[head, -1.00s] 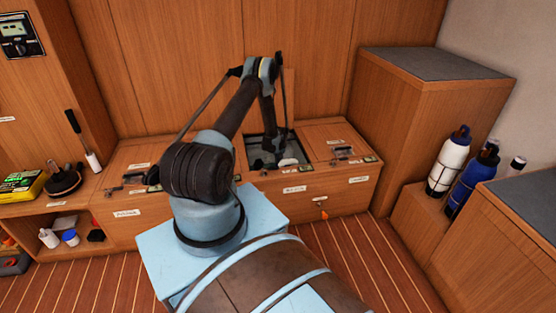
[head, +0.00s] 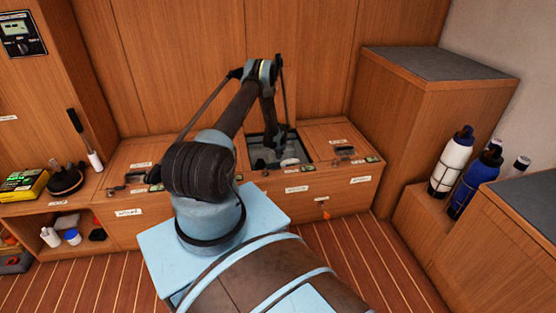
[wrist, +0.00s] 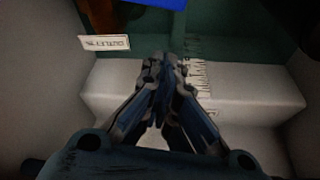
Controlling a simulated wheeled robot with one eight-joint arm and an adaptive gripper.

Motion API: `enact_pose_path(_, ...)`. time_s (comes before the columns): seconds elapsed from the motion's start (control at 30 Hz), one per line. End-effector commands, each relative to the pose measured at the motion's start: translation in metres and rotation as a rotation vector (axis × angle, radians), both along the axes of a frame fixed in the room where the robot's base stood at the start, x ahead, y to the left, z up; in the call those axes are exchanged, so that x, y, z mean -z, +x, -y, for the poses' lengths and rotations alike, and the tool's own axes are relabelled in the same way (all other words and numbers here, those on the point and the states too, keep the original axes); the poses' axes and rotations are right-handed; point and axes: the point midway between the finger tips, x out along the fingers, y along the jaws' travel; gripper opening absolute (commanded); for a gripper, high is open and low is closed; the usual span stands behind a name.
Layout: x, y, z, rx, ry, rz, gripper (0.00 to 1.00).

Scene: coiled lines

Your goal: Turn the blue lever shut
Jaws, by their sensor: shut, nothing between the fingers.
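My gripper (wrist: 162,72) is shut with nothing between its fingers. In the wrist view its fingertips are together over a pale grey block or ledge inside a dim compartment. A bright blue piece (wrist: 158,3) shows at the top edge of the wrist view, beyond the fingertips and apart from them in the picture; most of it is cut off, and I cannot tell for sure that it is the blue lever. In the head view my arm reaches down into an open square hatch (head: 250,158) in the wooden bench. The lever cannot be made out there.
A white label (wrist: 104,42) and a ruler-like scale (wrist: 197,80) are inside the compartment. Hatch walls stand close around the gripper. The wooden bench (head: 322,142) has closed lids on both sides. A tall cabinet (head: 410,120) and strapped bottles (head: 450,162) stand at the right.

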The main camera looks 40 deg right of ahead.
Motion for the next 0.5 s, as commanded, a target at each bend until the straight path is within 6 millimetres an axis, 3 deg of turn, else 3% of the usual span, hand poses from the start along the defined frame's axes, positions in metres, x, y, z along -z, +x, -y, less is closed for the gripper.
enact_pose_path(0.5,-0.066,-0.016,-0.018,-0.004,0.0,0.0,0.0)
